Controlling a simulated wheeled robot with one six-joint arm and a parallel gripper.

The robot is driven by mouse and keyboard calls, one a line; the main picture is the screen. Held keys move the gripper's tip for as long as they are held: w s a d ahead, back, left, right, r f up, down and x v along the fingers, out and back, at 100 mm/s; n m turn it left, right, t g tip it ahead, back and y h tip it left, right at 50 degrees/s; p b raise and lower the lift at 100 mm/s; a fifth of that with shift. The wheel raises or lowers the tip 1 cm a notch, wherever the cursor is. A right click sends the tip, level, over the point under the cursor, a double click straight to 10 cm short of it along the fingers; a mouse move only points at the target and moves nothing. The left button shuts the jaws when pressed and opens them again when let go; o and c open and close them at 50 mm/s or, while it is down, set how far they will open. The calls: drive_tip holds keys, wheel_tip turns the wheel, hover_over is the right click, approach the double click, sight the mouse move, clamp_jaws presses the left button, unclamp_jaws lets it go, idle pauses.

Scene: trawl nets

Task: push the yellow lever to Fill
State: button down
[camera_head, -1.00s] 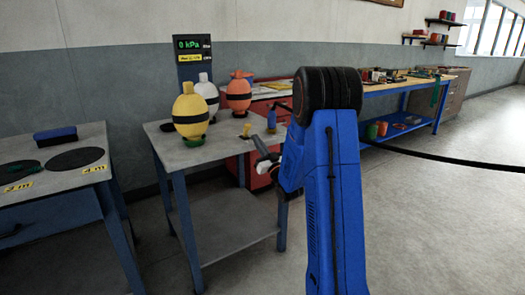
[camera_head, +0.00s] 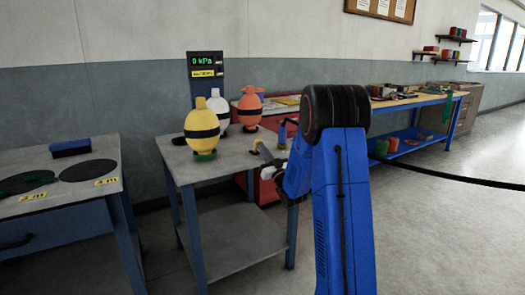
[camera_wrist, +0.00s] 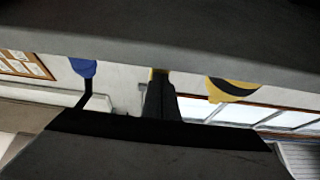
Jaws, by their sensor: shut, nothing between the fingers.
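A small yellow piece (camera_head: 256,144), which looks like the yellow lever, stands near the right front of the grey bench (camera_head: 232,161). My gripper (camera_head: 264,152) is low over that bench corner, close beside the yellow piece. In the upside-down wrist view the shut, dark fingers (camera_wrist: 159,90) point at a bit of yellow (camera_wrist: 158,72) mostly hidden behind them; I cannot tell whether they touch. A blue fitting (camera_head: 282,133) stands to the right; a blue piece with a black stem (camera_wrist: 83,68) shows in the wrist view. No Fill mark is readable.
Yellow (camera_head: 202,125), white (camera_head: 219,108) and orange (camera_head: 249,107) floats stand on the bench. The gauge behind (camera_head: 205,63) reads 0 kPa. Another table (camera_head: 60,190) is at left, a long workbench (camera_head: 420,100) at right. A black cable or barrier (camera_head: 450,175) crosses the right.

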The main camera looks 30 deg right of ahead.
sight(259, 140)
drive_tip(key=shift+w+r+g, duration=0.25)
drive_tip(key=shift+r+g, duration=0.25)
drive_tip(key=shift+g, duration=0.15)
drive_tip(key=shift+w+r+g, duration=0.25)
drive_tip(key=shift+r+g, duration=0.2)
drive_tip(key=shift+g, duration=0.2)
drive_tip(key=g, duration=0.1)
drive_tip(key=w+r+g, duration=0.1)
drive_tip(key=shift+w+g, duration=0.3)
drive_tip(key=shift+g, duration=0.1)
drive_tip(key=shift+w+a+r, duration=0.1)
drive_tip(key=shift+w+r, duration=0.2)
drive_tip(key=shift+w, duration=0.65)
drive_tip(key=shift+w+r, duration=0.3)
drive_tip(key=shift+w, duration=0.6)
drive_tip(key=shift+w, duration=0.1)
drive_tip(key=shift+a+r, duration=0.1)
